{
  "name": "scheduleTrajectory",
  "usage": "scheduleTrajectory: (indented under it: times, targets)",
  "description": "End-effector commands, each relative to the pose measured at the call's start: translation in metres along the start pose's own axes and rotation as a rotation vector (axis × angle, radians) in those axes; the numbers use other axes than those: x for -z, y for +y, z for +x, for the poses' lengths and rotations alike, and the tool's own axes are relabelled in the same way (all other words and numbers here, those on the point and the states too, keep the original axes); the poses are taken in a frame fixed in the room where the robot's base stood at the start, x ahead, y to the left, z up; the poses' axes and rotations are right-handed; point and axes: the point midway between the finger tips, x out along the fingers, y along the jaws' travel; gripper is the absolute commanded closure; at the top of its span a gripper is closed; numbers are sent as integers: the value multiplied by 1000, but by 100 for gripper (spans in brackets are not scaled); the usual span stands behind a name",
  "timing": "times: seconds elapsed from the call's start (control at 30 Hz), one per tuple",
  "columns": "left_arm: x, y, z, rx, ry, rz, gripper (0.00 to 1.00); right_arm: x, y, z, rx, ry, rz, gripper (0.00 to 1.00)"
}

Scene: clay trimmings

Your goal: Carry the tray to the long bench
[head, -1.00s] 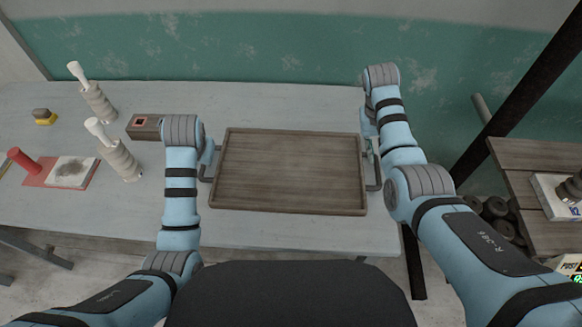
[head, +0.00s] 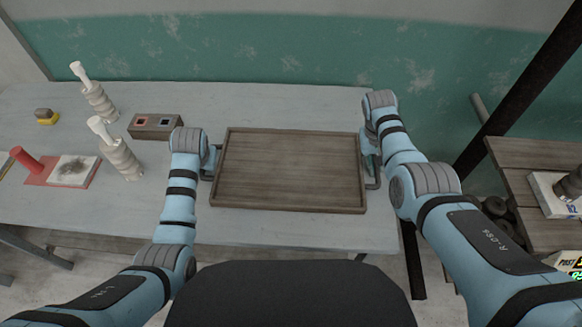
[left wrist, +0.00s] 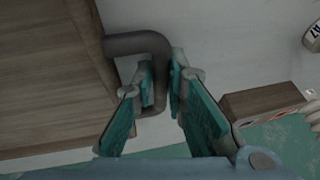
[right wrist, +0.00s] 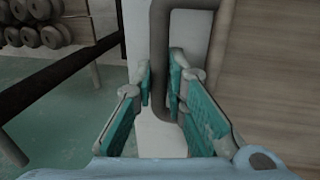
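The brown wooden tray (head: 288,205) lies flat on the grey table, with a dark bent handle at each short side. My left gripper (head: 208,170) is at the left handle; in the left wrist view the left handle (left wrist: 140,42) runs between its fingers (left wrist: 164,82), which look closed around it. My right gripper (head: 371,165) is at the right handle; in the right wrist view the right handle (right wrist: 160,45) passes between its fingers (right wrist: 160,82), which look closed around it. The palms hide part of both handles in the head view.
On the table (head: 90,215) left of the tray stand two pale stacked tools, a wooden block (head: 156,126), a red mat with a white slab (head: 73,170) and a yellow item (head: 46,117). A wooden bench (head: 535,160) stands at the right beyond a dark slanted post (head: 515,95).

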Motion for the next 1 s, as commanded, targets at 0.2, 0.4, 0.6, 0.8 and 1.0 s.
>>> scheduleTrajectory:
  times: [0.2, 0.4, 0.6, 0.8, 1.0]
  targets:
    - [0, 0, 0, 0, -1, 2, 100, 0, 0, -1, 0, 1, 0, 100]
    - [1, 0, -2, 0, 0, 2, 100, 1, 0, -3, 0, 3, 0, 100]
    - [9, -5, -22, -1, 0, 2, 100, 1, 5, -24, 0, 3, 0, 100]
    - [20, -10, -46, -1, 0, 2, 100, 1, 11, -51, 0, 3, 0, 100]
    - [20, -10, -47, -1, 0, 2, 100, 1, 11, -52, 1, 3, 0, 100]
